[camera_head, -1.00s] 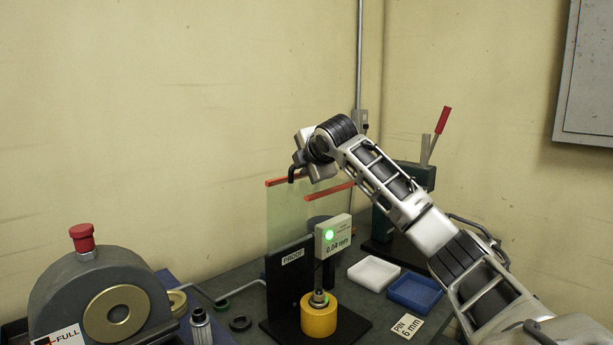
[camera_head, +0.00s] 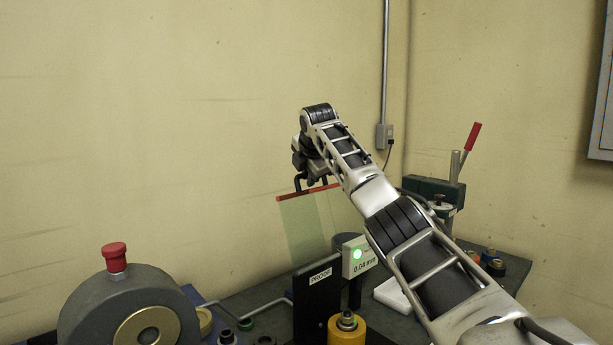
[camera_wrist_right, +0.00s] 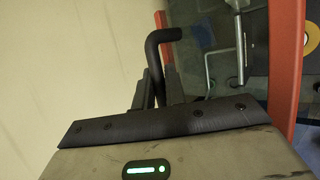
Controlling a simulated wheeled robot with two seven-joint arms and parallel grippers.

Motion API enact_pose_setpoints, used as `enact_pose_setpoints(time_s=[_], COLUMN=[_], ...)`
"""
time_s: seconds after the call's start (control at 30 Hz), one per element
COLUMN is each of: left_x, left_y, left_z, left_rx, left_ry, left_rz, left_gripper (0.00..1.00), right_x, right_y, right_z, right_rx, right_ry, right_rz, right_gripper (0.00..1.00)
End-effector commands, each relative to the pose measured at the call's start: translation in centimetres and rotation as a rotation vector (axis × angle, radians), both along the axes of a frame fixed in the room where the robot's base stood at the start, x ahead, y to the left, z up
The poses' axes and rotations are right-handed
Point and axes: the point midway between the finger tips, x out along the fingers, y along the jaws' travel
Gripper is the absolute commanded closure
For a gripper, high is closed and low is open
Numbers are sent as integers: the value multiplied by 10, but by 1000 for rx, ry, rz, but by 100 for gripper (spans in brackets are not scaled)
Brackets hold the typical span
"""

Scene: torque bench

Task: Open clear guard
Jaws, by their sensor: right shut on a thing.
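The clear guard (camera_head: 308,228) is a greenish see-through panel with a red strip (camera_head: 325,187) along its top edge. It stands behind the black PROOF block (camera_head: 319,300). My right gripper (camera_head: 309,185) is at the top of the guard with its dark fingers pointing down, shut on the red-edged guard. My left gripper is not in view.
A yellow cylinder (camera_head: 346,331) stands in front. A grey drum with a red knob (camera_head: 116,257) is at left, a red-handled press (camera_head: 435,190) at right. A white tray (camera_head: 391,294) is partly hidden by my arm.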

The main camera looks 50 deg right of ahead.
Motion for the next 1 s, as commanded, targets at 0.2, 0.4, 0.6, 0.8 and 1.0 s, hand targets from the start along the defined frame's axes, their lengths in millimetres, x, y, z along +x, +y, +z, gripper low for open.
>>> enact_pose_setpoints(time_s=[0.2, 0.4, 0.6, 0.8, 1.0], left_x=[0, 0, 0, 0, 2], left_y=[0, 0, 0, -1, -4], left_z=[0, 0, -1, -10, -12], left_rx=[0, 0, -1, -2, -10], left_ry=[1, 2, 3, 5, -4], left_rz=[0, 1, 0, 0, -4], left_gripper=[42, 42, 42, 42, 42], right_x=[0, 0, -1, -13, -38], right_y=[-1, -1, 0, 10, 32], right_z=[1, 1, 1, 17, 54], right_rx=[-6, -5, -3, -6, -5], right_ry=[-1, -1, -2, -6, -10], right_rz=[0, 0, 0, 1, 2], right_gripper=[100, 79, 79, 79, 79])
